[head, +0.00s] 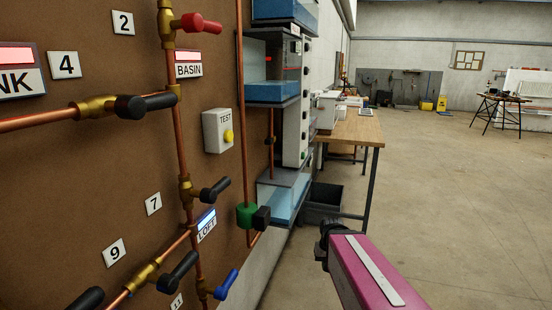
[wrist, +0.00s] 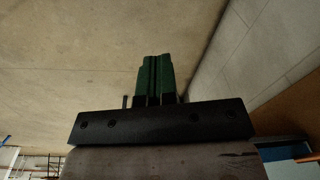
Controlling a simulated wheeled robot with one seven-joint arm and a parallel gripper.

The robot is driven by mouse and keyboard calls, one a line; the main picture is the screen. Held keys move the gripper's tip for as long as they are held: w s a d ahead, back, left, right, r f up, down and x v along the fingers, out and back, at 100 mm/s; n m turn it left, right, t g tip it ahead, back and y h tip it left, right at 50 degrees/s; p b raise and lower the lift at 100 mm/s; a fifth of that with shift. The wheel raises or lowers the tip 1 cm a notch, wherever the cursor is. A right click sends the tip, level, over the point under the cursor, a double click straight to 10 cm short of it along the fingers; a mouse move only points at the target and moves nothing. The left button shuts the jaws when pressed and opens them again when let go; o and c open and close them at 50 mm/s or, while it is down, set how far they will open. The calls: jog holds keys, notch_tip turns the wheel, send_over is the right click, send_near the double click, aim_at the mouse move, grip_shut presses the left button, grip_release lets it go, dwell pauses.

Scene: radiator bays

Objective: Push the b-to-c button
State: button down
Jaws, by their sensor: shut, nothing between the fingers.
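No button marked b-to-c can be read in either view. In the head view a narrow grey panel (head: 306,100) with small dark buttons or knobs stands beside a stack of water tanks; its labels are too small to read. The stack has a middle tank (head: 272,92) and a lower tank (head: 283,200), both holding blue water, with another at the top edge. My gripper (wrist: 156,78) shows in the wrist view with its green fingers together, empty and touching nothing. In the head view my magenta arm is at lower right, well apart from the panel.
A brown board at left carries copper pipes, valves with protruding handles, and a TEST box (head: 217,131) with a yellow button. A wooden table (head: 355,128) stands beyond the tanks, with a dark bin (head: 322,201) near it. Open concrete floor (head: 450,190) lies to the right.

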jog(key=shift+s+d+f+g, duration=0.15)
jog(key=shift+s+f, duration=0.15)
jog(key=shift+s, duration=0.25)
jog(key=shift+s+a+f+g, duration=0.15)
jog(key=shift+s+f, duration=0.15)
jog(key=shift+s, duration=0.2)
jog(key=shift+d, duration=0.1)
dwell(0.6)
